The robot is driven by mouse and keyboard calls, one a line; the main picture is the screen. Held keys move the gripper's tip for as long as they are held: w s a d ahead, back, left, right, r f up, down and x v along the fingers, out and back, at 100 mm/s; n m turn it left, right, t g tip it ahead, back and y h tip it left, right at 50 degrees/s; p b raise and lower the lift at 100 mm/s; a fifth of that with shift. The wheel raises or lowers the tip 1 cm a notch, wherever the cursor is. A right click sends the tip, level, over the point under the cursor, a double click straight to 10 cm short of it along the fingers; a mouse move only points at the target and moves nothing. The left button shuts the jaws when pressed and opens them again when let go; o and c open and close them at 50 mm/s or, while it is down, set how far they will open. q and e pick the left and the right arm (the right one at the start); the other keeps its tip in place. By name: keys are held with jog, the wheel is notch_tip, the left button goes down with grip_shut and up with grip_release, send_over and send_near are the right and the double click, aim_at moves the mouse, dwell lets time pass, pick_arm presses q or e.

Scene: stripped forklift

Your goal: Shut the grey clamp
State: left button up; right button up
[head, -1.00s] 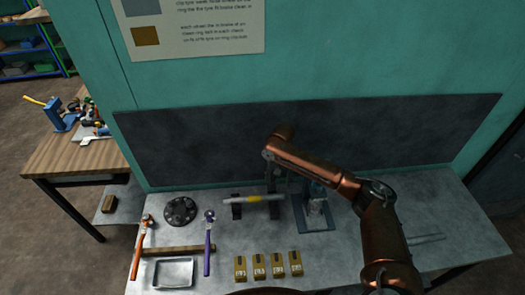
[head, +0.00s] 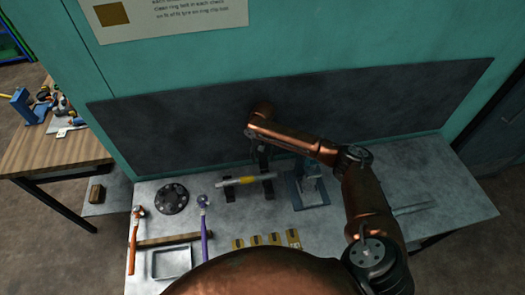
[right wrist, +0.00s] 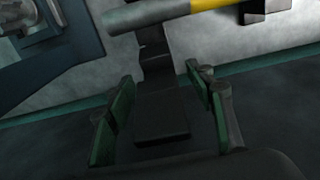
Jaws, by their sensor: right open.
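A grey rod with a yellow band (head: 246,181) lies across two dark stands on the bench. A dark grey clamp piece (right wrist: 160,118) rises from the right stand at the rod's right part; its flat end stands up, apart from the rod, so it looks open. My right gripper (head: 262,152) is above and behind the rod, pointing down. In the right wrist view my right gripper (right wrist: 160,78) is open, with its green-padded fingers on either side of the flat piece. I see gaps on both sides. My left gripper is out of view.
A grey device on a blue-grey plate (head: 297,195) stands just right of the rod. To the left are a dark round flange (head: 172,199), an orange-handled tool (head: 133,245), a purple-handled tool (head: 204,235) and a tray (head: 172,262). Several yellow blocks (head: 275,239) lie in front.

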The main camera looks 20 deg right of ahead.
jog(key=shift+f, duration=0.75)
jog(key=shift+c, duration=0.3)
grip_shut()
jog(key=shift+c, duration=1.7)
grip_release()
jog(key=shift+s, duration=0.15)
